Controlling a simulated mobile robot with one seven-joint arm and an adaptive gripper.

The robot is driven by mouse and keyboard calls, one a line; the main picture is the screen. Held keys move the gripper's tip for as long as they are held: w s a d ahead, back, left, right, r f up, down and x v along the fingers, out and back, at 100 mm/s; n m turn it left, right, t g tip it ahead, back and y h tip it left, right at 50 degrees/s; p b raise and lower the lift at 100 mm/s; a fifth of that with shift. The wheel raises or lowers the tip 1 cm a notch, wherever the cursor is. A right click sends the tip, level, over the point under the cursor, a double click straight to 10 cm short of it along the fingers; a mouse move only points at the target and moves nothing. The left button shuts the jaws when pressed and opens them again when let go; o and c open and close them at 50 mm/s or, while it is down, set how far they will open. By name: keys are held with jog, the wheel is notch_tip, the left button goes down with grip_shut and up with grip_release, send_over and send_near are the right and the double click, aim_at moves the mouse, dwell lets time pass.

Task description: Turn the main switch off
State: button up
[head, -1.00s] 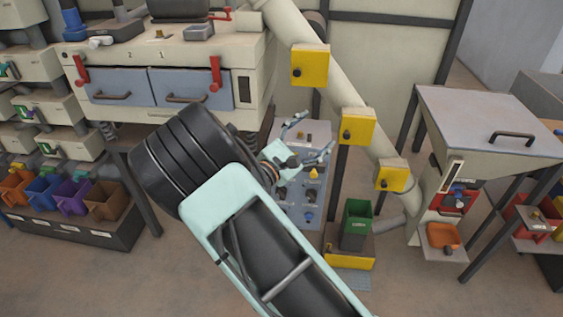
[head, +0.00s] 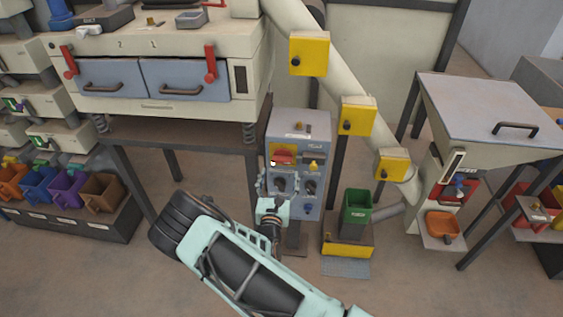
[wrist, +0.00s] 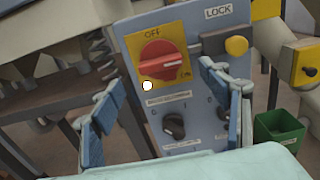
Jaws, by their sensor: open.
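The main switch (wrist: 161,61) is a red rotary knob on a yellow plate, on the upper left of a grey control box (head: 300,128). The plate reads OFF at upper left and ON at lower right; the knob's pale-marked grip points right, towards ON. In the head view the red switch (head: 283,158) shows just beyond my gripper (head: 277,186). In the wrist view my gripper (wrist: 164,103) is open and empty, its fingers spread wide, below and in front of the switch. I see no contact with the knob.
Right of the switch are a LOCK label (wrist: 218,12), a grey bar and a yellow knob (wrist: 236,46). A black knob (wrist: 174,125) sits below the switch. A small white round spot (wrist: 147,86) shows at the plate's lower edge. A green bin (head: 357,207) stands right of the box.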

aim_at(282, 161)
jog(key=w, duration=0.6)
jog(key=shift+w+d, duration=0.1)
jog(key=shift+w, duration=0.3)
jog(key=c, duration=1.2)
